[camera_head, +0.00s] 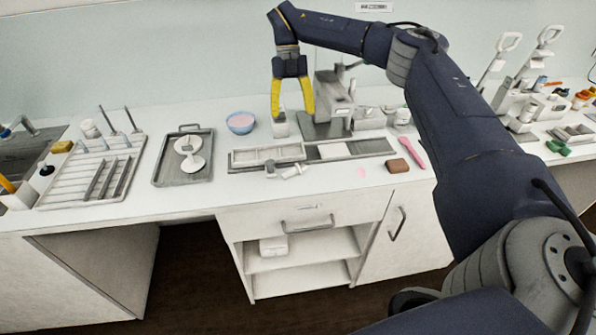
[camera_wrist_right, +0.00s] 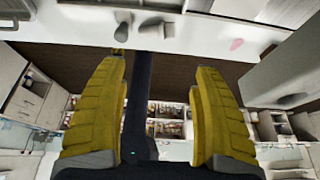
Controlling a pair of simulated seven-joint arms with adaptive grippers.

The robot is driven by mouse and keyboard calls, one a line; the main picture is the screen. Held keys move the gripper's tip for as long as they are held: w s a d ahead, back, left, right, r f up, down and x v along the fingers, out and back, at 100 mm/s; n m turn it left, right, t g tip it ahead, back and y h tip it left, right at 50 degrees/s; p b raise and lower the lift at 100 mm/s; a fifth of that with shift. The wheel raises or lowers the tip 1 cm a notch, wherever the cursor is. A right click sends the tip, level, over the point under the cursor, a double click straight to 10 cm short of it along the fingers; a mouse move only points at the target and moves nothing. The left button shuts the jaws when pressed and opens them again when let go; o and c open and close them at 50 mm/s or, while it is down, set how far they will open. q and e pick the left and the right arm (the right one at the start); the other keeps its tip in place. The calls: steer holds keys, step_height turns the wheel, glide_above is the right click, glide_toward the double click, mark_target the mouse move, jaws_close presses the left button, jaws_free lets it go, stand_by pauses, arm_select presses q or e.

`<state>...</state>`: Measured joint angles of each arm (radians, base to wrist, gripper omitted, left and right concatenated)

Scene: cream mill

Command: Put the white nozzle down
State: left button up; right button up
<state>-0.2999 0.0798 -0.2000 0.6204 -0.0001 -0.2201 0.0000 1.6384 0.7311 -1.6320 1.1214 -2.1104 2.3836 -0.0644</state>
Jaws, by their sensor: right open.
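A small white piece that looks like the nozzle (camera_head: 292,171) lies on the counter at the front edge of the long grey tray. Small grey-white shapes near the counter edge in the right wrist view (camera_wrist_right: 152,28) may be the same piece; I cannot tell. My right gripper (camera_head: 293,113) hangs pointing down behind the tray. Its yellow fingers are spread with nothing between them, as the right wrist view (camera_wrist_right: 160,115) also shows. A small whitish bottle (camera_head: 280,127) stands just below its left finger; I cannot tell if they touch. My left gripper is out of view.
The long grey tray (camera_head: 240,167) lies in front of the gripper. A grey machine (camera_head: 333,93) stands close to its right. A blue bowl (camera_head: 240,123), a dark tray (camera_head: 166,180) and a rack are left. A brown block (camera_head: 397,166) and pink spatula (camera_head: 411,152) lie right.

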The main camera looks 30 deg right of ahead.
glide_toward(298, 166)
steer(key=x, duration=0.4)
steer(key=shift+a+f, duration=0.15)
steer(key=shift+f, duration=0.2)
steer(key=shift+x, duration=2.85)
steer(key=c, duration=1.4)
